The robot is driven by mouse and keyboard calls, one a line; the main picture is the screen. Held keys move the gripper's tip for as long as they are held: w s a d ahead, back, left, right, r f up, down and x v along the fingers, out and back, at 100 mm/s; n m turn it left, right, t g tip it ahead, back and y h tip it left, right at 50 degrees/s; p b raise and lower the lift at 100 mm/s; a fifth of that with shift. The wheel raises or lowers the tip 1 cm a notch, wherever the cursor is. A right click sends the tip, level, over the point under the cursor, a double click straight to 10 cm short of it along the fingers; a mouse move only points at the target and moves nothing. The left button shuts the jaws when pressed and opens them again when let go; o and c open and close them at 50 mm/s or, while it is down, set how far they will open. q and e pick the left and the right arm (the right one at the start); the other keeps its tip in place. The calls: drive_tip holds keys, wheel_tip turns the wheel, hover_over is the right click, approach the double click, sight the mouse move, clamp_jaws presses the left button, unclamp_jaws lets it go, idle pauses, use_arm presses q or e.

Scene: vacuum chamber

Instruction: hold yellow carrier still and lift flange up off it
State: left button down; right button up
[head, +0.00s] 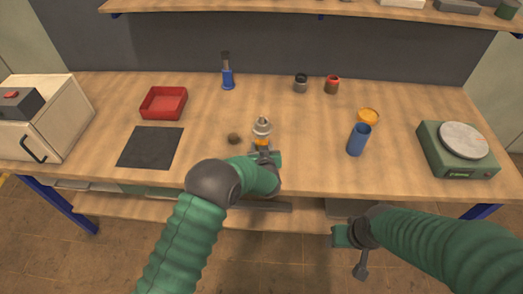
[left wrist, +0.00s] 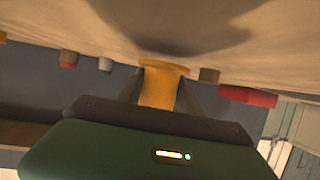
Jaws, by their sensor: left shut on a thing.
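The yellow carrier (head: 262,143) stands on the wooden bench near its front edge, mostly hidden by my left gripper. In the left wrist view, which looks upside down, the yellow carrier (left wrist: 159,88) sits between the two dark fingers, its wider end at the bench top. My left gripper (head: 263,149) is shut on it. The grey metal flange (head: 262,126) sits upright on top of the carrier in the head view; I cannot see it in the wrist view. My right gripper (head: 350,240) is low in front of the bench, away from both; its jaw state is unclear.
A red tray (head: 164,103) and black mat (head: 151,147) lie left. Bench between carrier and cup is clear.

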use_arm(q)
drive_tip(key=shift+w+d+f+b, duration=0.15)
drive_tip(key=shift+w+b, duration=0.3)
drive_tip(key=shift+w, duration=0.5)
drive_tip(key=shift+w+a+f+b, duration=0.15)
drive_tip(key=shift+w+b, duration=0.25)
drive_tip(key=shift+w, duration=0.55)
drive_tip(key=shift+d, duration=0.1)
drive_tip(key=shift+f, duration=0.1)
drive_tip(key=shift+w+a+f+b, duration=0.1)
drive_tip(key=shift+a+f+b, duration=0.2)
drive_tip(key=shift+f+b, duration=0.15)
drive_tip(key=c, duration=0.8)
unclamp_jaws()
drive_tip(key=shift+o, duration=0.2)
drive_tip(key=shift+f, duration=0.1)
